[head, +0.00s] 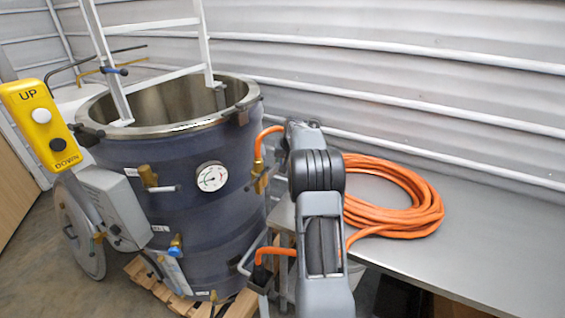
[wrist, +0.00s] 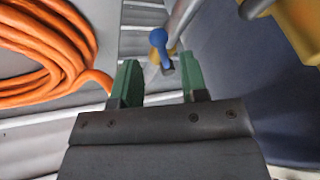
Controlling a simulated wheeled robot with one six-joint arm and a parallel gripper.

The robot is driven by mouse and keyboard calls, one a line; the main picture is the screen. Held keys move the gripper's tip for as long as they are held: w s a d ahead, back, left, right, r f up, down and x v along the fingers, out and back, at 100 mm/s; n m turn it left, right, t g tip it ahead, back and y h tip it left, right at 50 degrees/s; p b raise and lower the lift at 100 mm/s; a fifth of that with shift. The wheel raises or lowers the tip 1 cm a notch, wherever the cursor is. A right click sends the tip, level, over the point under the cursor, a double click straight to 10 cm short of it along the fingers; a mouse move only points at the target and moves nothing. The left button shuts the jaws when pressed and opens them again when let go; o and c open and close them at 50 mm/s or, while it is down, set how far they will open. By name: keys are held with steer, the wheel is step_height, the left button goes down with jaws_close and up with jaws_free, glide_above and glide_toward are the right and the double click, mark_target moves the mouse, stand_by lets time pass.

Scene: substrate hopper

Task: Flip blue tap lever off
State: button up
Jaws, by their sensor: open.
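A blue tap lever (wrist: 158,38) with a rounded end shows in the wrist view, beyond my fingertips and roughly in line with the gap between them. A brassy part shows close behind it. My gripper (wrist: 157,76) has two green fingers set apart, with nothing held between them. The lever looks clear of both fingers, though the distance is hard to judge. In the head view my arm hides the fingertips. A small blue piece (head: 113,70) on a yellow pipe shows there behind the ladder; I cannot tell whether it is the same lever.
A dark blue tank (head: 190,208) with gauge and brass fittings stands left of my arm. A coiled orange hose (head: 425,205) lies on the metal bench (head: 480,240) to the right. A white ladder (head: 155,78) stands in the tank. A yellow UP/DOWN pendant (head: 40,120) is at far left.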

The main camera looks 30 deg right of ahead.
mark_target(281, 162)
steer(key=shift+p+x, duration=0.3)
steer(key=shift+x, duration=1.5)
steer(key=shift+c, duration=0.5)
jaws_close()
